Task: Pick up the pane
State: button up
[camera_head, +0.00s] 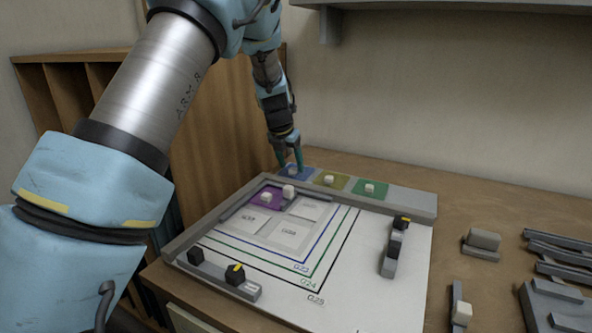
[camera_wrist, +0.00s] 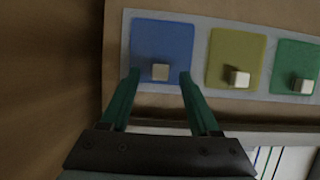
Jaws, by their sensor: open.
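Several coloured glass panes with pale knobs are in view. The blue pane (camera_head: 288,176) lies at the left end of a grey strip at the back of the work board, and it fills the upper left of the wrist view (camera_wrist: 163,43). Its knob (camera_wrist: 160,72) is between my fingertips in the picture. The olive pane (camera_wrist: 233,56) and the green pane (camera_wrist: 297,56) lie to its right. A purple pane (camera_head: 257,202) lies on the white board. My gripper (camera_head: 292,170) is open and empty over the blue pane, with a finger on each side of the knob (camera_wrist: 157,78).
The white board (camera_head: 375,285) has outlined frames and black-and-grey clamps, one on the right (camera_head: 393,250) and one at the front (camera_head: 235,274). Grey metal pieces (camera_head: 560,255) lie on the right of the table. A shelf (camera_head: 430,5) overhangs the back wall. A wooden rack (camera_head: 215,125) stands at left.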

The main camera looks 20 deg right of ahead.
jog(key=shift+x, duration=0.85)
jog(key=shift+c, duration=0.2)
grip_shut()
